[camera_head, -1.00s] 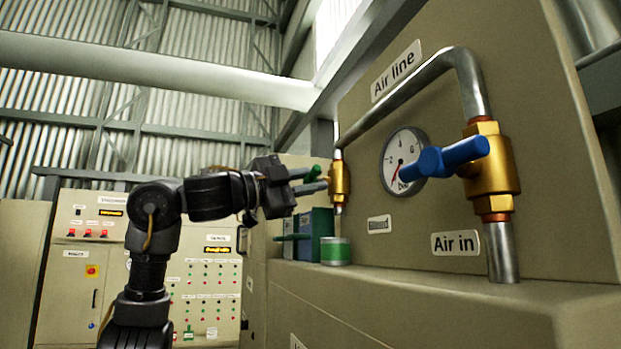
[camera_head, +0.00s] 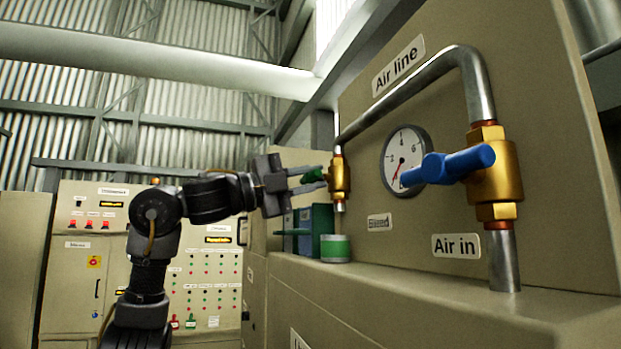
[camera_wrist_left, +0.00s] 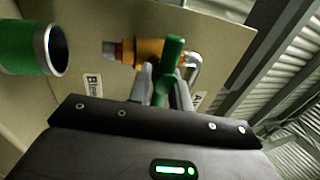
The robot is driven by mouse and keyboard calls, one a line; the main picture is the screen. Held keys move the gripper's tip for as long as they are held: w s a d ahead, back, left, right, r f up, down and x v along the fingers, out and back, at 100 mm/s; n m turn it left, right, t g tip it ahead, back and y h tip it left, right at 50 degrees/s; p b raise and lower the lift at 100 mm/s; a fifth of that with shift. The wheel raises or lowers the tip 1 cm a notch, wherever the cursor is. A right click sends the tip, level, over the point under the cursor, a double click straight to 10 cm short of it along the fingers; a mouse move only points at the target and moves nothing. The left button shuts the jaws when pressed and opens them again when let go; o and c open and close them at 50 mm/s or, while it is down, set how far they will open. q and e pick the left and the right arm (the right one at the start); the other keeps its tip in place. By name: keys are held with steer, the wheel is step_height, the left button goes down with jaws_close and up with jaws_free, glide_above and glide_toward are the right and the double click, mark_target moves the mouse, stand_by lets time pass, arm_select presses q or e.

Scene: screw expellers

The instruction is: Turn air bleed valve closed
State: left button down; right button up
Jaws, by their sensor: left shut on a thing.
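The air bleed valve is a brass body (camera_head: 340,179) on the thin vertical pipe at the far end of the air line, with a green handle (camera_head: 313,175). My left gripper (camera_head: 308,180) is at this valve, its two fingers on either side of the green handle. In the left wrist view the green handle (camera_wrist_left: 172,58) stands between the fingertips (camera_wrist_left: 165,85), with the brass body (camera_wrist_left: 148,50) just behind it. The left gripper is shut on the handle. A label (camera_wrist_left: 93,86) beginning "Blee" is partly hidden by the gripper. My right gripper is not in view.
A larger brass valve with a blue handle (camera_head: 455,163) sticks out on the right, by the "Air in" label (camera_head: 456,245). A pressure gauge (camera_head: 405,160) is between the valves. A green-banded cylinder (camera_head: 335,248) stands below the bleed valve. Control cabinets (camera_head: 85,250) stand behind.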

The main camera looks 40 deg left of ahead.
arm_select(q)
steer(key=shift+f, duration=0.15)
steer(key=c, duration=1.3)
jaws_free()
steer(key=b+v, duration=0.4)
steer(key=v, duration=0.6)
steer(key=shift+s+a, duration=0.2)
steer(key=shift+s, duration=0.1)
